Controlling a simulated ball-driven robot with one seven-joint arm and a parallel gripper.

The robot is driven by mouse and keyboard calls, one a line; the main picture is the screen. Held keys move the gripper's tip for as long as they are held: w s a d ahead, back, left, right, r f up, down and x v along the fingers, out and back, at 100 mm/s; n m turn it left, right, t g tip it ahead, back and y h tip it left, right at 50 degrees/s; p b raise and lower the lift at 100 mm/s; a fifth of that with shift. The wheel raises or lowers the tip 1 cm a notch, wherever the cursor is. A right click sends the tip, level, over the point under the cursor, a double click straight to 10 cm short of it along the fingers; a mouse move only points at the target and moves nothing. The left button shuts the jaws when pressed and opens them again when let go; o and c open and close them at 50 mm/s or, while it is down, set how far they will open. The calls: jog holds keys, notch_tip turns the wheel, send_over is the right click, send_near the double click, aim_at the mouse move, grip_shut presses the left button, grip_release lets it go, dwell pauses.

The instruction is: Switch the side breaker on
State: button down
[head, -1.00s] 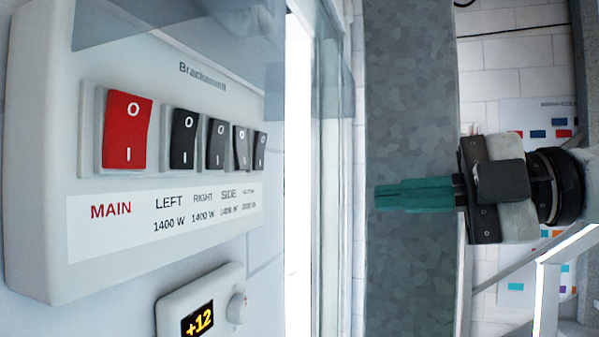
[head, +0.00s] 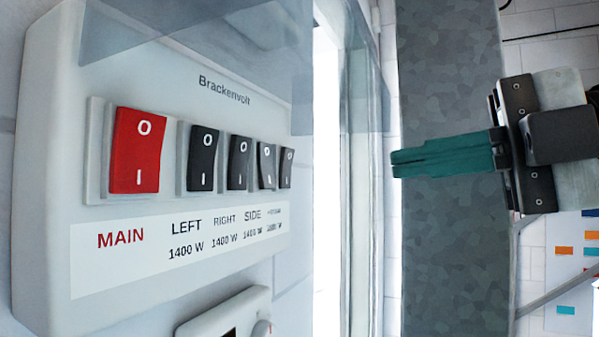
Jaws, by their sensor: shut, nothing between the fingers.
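The breaker panel (head: 40,190), a white box marked Brackenvolt, is on the wall at the left of the head view. It has a large red MAIN rocker (head: 136,150) and a row of smaller black rockers. The side breaker (head: 266,166) sits above the SIDE label (head: 252,216), between the RIGHT rocker (head: 238,163) and the far-end rocker (head: 286,168). Its face looks angled differently from the RIGHT rocker, but I cannot tell its position for certain. My gripper (head: 394,164) has teal fingers, shut and empty. It points left, to the right of the panel and apart from it.
A clear tinted cover (head: 190,50) juts out above the switches. A control box with a knob (head: 235,315) is on the wall below the panel. A bright window or door frame (head: 327,200) and a grey mottled column (head: 450,260) stand beyond.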

aim_at(271, 185)
jog(key=p+x, duration=0.3)
jog(key=x, duration=0.7)
jog(key=shift+a, duration=0.3)
jog(key=shift+w+a+f+p, duration=0.15)
jog(key=shift+w+a+p, duration=0.2)
jog(key=shift+a, duration=0.15)
jog(key=shift+a+f+b, duration=0.15)
jog(key=shift+f+b, duration=0.1)
jog(key=shift+b, duration=0.25)
jog(key=shift+r+y, duration=0.15)
jog(key=shift+y, duration=0.15)
